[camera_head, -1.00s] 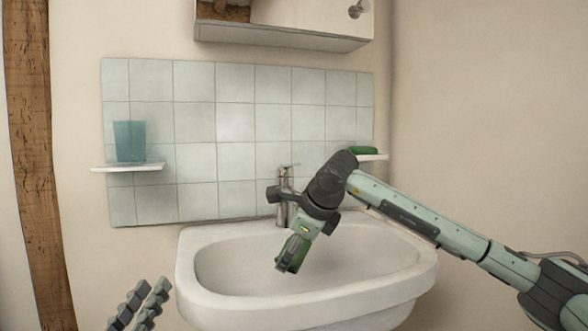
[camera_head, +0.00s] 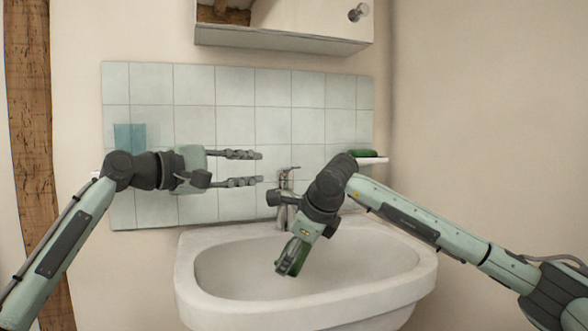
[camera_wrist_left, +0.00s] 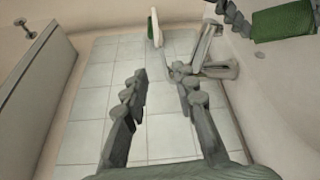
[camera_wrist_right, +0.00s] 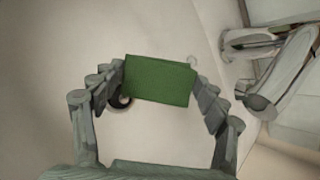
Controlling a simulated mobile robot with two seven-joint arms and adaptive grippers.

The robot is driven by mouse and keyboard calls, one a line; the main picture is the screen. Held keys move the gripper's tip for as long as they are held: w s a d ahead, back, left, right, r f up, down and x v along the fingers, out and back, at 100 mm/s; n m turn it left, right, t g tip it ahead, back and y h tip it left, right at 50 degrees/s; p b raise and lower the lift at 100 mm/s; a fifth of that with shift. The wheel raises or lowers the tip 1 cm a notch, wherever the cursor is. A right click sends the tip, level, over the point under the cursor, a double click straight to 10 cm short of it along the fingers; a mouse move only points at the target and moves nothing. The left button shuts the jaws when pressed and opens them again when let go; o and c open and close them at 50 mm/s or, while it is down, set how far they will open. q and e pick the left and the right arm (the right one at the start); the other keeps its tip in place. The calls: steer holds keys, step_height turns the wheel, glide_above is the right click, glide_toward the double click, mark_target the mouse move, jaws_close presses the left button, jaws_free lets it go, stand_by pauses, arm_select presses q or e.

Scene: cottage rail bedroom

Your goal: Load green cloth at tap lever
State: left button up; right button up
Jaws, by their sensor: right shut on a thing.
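The green cloth (camera_wrist_right: 160,80) is a flat green block between the fingers of my right gripper (camera_head: 283,270), which is shut on it. They hang over the basin of the white sink. The cloth shows at the top right of the left wrist view (camera_wrist_left: 285,20). The metal tap (camera_head: 284,208) stands at the back of the sink, with its lever (camera_head: 289,169) on top; my right wrist partly hides the tap. My left gripper (camera_head: 257,168) is open and empty, its fingers level and pointing at the lever from the left, just apart from it.
The sink (camera_head: 200,300) has a dark drain (camera_wrist_right: 118,104). A teal cup (camera_head: 130,137) stands at left, its shelf mostly hidden by my left arm. A small right shelf (camera_head: 376,160) bears a green item (camera_head: 363,153). A cabinet (camera_head: 290,36) hangs above.

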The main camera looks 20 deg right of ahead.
mark_target(290, 168)
arm_select(q)
steer(key=x, duration=1.2)
steer(key=shift+s+f, duration=0.1)
steer(key=shift+s, duration=0.05)
jaws_close()
